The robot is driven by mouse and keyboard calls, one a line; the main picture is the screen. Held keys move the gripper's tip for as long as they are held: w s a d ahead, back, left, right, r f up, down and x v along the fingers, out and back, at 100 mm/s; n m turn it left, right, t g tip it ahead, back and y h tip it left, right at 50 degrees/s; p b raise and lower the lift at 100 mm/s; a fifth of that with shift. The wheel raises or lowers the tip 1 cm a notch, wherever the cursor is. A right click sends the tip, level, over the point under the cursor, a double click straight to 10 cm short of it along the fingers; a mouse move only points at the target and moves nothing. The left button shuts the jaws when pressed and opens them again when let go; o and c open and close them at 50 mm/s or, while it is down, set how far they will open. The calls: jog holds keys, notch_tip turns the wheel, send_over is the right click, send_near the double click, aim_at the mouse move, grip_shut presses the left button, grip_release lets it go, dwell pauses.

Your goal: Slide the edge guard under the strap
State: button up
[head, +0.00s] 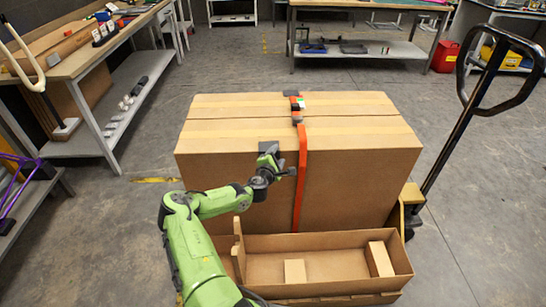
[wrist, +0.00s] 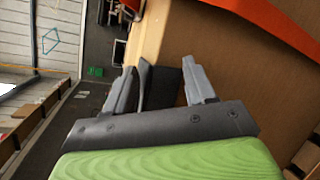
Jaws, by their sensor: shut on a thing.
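The edge guard (head: 269,146) is a dark grey angled piece at the front top edge of the large cardboard box (head: 230,170). It also shows between the fingers in the wrist view (wrist: 162,87). My gripper (head: 269,162) is shut on it, and its fingers show on either side of it in the wrist view (wrist: 160,88). The orange strap (head: 301,180) runs over the box top and down its front, just right of the guard. It crosses the top right in the wrist view (wrist: 270,14). The guard appears beside the strap; exact contact with the box is hidden.
A dark piece with a buckle (head: 297,106) lies along the strap on the box top. An open cardboard tray (head: 330,243) with small blocks stands before the box. A pallet-jack handle (head: 465,120) rises at right; a workbench (head: 100,55) stands at left.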

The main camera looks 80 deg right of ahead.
jog(key=shift+s+d, duration=0.25)
jog(key=shift+s, duration=0.85)
jog(key=o, duration=0.9)
jog(key=v, duration=1.5)
jog(key=shift+a+r, duration=0.1)
jog(key=shift+a, duration=0.25)
